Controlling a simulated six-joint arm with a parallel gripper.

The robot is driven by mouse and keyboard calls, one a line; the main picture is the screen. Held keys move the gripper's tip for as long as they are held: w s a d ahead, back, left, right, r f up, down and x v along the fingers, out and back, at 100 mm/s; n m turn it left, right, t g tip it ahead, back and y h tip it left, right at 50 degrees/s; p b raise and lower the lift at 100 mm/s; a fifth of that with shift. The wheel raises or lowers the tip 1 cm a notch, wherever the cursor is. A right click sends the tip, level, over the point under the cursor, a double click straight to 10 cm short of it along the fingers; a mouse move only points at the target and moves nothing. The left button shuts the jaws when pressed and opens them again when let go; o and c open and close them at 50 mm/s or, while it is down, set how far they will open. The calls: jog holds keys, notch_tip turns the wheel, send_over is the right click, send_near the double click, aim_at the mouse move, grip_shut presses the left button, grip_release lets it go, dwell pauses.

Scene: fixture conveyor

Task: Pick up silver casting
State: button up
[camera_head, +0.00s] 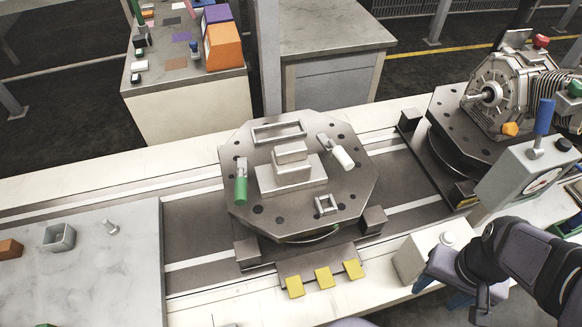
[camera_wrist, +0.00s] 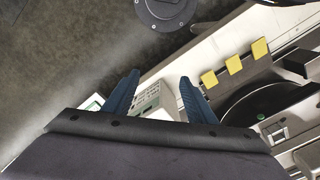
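The silver casting (camera_head: 291,166) is a stepped block that sits in the middle of an octagonal fixture plate (camera_head: 240,205) in the head view. My arm enters that view from the right edge, and only part of the blue gripper (camera_head: 460,298) shows low at the right, well away from the casting. In the wrist view my gripper (camera_wrist: 158,88) has two blue fingers spread apart with nothing between them.
A green-handled clamp (camera_head: 241,184) and a white-handled clamp (camera_head: 340,155) flank the casting on the plate. Yellow pads (camera_head: 323,278) stick out in front. A gauge box (camera_head: 525,175) and a motor unit (camera_head: 500,90) stand at the right. A pale slab (camera_head: 90,270) lies at the left.

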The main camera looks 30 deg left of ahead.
jog(key=o, duration=0.7)
